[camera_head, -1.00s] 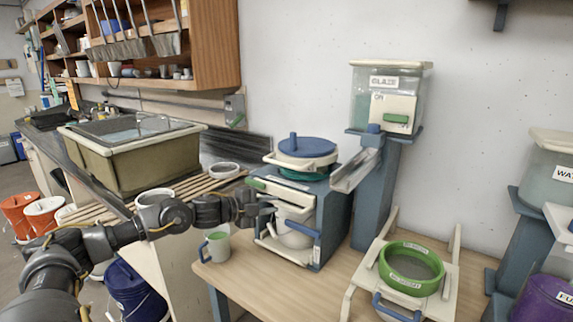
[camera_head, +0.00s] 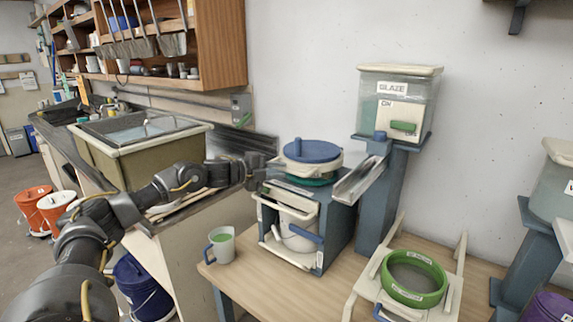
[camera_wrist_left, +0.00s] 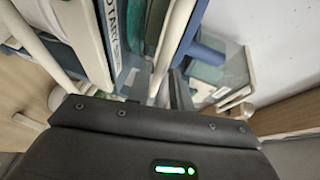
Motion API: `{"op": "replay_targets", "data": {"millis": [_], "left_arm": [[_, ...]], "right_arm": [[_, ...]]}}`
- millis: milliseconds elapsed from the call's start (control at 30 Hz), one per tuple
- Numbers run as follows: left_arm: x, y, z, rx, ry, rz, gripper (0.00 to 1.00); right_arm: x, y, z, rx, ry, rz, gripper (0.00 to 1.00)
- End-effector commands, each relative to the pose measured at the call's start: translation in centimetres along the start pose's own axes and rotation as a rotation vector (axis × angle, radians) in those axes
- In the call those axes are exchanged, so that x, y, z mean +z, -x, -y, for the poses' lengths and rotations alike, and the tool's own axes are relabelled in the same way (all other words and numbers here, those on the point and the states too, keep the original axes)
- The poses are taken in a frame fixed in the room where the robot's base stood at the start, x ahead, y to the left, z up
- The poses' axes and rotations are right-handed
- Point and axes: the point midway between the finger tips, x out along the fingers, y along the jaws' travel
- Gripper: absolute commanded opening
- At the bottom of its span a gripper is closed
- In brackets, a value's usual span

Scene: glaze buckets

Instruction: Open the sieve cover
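The round blue cover (camera_head: 312,151), with a small upright blue knob, lies flat on a white-rimmed sieve (camera_head: 322,167) on top of the blue-grey rotary machine (camera_head: 338,228). My left gripper (camera_head: 274,167) is just left of the cover, near the sieve's rim. In the left wrist view its dark fingers (camera_wrist_left: 158,88) appear apart, with pale and teal machine parts beyond them. I cannot tell whether they touch the rim. The cover looks closed. My right gripper is not in view.
A metal chute (camera_head: 358,181) and glaze dispenser (camera_head: 398,105) stand right of the machine. A mug (camera_head: 222,246) is on the table at front left. A green-ringed sieve (camera_head: 413,278) rests on a white frame at right. The table's front middle is clear.

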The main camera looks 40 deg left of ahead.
Motion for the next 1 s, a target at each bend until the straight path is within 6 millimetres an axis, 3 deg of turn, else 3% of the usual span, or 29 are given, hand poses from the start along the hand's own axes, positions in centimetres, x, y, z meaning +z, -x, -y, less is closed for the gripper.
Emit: {"op": "replay_targets", "data": {"millis": [233, 567, 767, 1000], "left_arm": [[-0.1, -2.9, 0.1, 0.000, 0.001, -0.001, 0.21], [-0.1, -3.3, -0.1, 0.001, -0.001, 0.000, 0.21], [-0.1, -3.3, -0.1, 0.001, 0.000, -0.001, 0.00], [-0.1, -3.3, -0.1, 0.002, 0.000, -0.001, 0.00]], "right_arm": [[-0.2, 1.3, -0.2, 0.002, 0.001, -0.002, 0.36], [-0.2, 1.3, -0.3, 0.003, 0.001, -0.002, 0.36], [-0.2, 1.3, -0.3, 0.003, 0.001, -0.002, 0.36], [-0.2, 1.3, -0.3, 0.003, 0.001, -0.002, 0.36]]}}
